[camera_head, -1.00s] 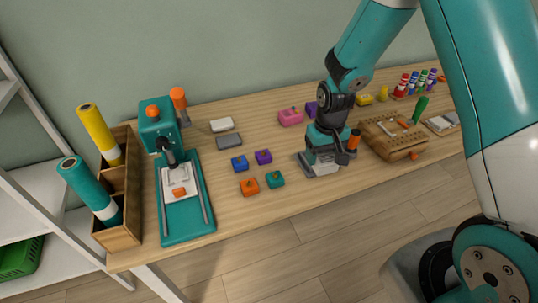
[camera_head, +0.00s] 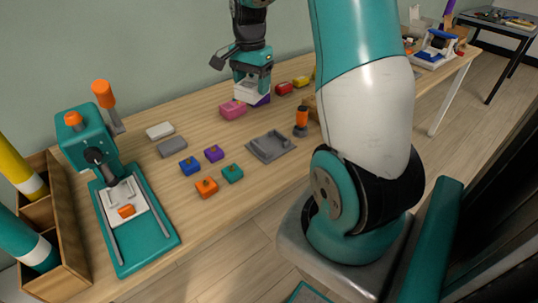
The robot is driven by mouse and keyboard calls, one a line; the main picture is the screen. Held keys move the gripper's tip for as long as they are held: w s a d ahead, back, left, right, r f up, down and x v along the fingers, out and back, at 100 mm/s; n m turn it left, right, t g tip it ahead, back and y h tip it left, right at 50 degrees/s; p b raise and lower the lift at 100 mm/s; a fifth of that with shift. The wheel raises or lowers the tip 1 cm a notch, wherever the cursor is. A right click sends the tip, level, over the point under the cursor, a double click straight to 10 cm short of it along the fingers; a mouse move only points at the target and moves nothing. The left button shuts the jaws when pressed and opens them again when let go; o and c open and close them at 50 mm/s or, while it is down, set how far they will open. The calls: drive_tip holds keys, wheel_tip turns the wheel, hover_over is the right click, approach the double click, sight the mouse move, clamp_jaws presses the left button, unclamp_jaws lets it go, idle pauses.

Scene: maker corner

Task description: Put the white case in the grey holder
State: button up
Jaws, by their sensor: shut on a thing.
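The grey holder (camera_head: 271,147) is a shallow square tray with a raised rim, lying empty on the table near the front edge. My gripper (camera_head: 251,82) is behind it and higher in the picture, shut on a white case (camera_head: 249,93). The case is partly hidden by the fingers and appears held above the back of the table, apart from the holder. A purple block (camera_head: 263,100) shows just behind the case.
A pink block (camera_head: 232,109) is close below my gripper. Small blocks, a white slab (camera_head: 160,131) and a teal press (camera_head: 125,200) are to the left.

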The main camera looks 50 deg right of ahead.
sight(270, 145)
drive_tip(key=s+d+r+m, duration=0.1)
drive_tip(key=s+d+m, duration=0.2)
drive_tip(key=d+m, duration=0.1)
drive_tip(key=f+b, duration=0.1)
drive_tip(key=f, duration=1.7)
drive_tip(key=shift+s+a+f+b, duration=0.1)
drive_tip(key=shift+a+f+b, duration=0.1)
drive_tip(key=shift+f+b, duration=0.2)
drive_tip(key=shift+f, duration=0.2)
drive_tip(key=o, duration=1)
drive_tip(key=shift+r, duration=0.1)
drive_tip(key=shift+c, duration=0.2)
